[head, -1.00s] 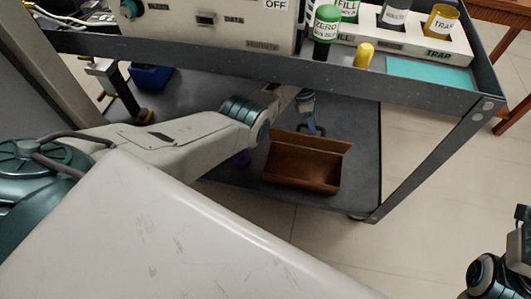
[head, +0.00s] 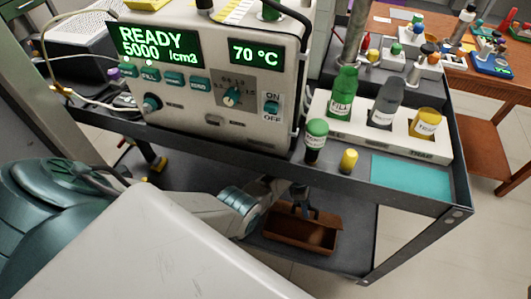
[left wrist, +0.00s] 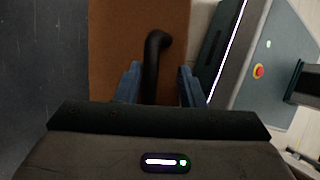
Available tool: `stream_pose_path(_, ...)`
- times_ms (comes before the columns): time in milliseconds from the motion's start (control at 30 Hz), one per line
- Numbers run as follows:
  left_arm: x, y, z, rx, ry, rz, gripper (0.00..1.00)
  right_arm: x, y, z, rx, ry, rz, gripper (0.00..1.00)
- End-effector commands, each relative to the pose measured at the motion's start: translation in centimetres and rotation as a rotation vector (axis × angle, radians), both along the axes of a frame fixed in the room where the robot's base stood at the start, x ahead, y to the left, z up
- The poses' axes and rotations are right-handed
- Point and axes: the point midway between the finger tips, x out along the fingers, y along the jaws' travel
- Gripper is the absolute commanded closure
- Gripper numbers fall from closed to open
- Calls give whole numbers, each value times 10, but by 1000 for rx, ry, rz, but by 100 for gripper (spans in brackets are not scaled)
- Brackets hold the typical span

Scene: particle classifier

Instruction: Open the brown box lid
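The brown box (head: 290,246) stands on the cart's lower shelf in the head view. Its lid stands raised at the back edge, and the inside shows. In the left wrist view the lid's brown face (left wrist: 112,45) fills the upper middle, with a black curved handle (left wrist: 153,62) on it. My left gripper (left wrist: 159,86) has its two blue fingers apart, one on each side of the handle, with a gap visible at the right finger. In the head view my left gripper (head: 305,208) is small, at the back of the box. My right gripper is out of view.
The cart's upper shelf carries a machine (head: 215,85) reading READY and a white rack (head: 375,125) with bottles. A green-capped bottle (head: 315,140) and a yellow vial (head: 348,160) stand near its front edge, above my left arm. A wooden table (head: 490,70) is behind.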

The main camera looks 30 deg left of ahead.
Motion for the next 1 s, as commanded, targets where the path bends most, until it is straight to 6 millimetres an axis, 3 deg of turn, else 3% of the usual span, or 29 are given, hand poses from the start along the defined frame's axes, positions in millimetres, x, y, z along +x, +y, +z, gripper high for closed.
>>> stream_pose_path(67, -18, -5, -10, 1, -2, 0, 64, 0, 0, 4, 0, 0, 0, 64)
stream_pose_path(400, -41, -12, -31, 58, -206, 1, 64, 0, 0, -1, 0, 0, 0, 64)
stream_pose_path(567, -52, -15, -48, 92, -319, 0, 64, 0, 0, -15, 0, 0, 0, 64)
stream_pose_path(867, -69, -19, -80, 154, -534, 1, 64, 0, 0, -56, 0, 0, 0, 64)
stream_pose_path(900, -68, -16, -63, 156, -543, 1, 64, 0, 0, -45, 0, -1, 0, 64)
stream_pose_path(1000, -74, -9, -42, 157, -539, 0, 64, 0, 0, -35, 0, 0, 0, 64)
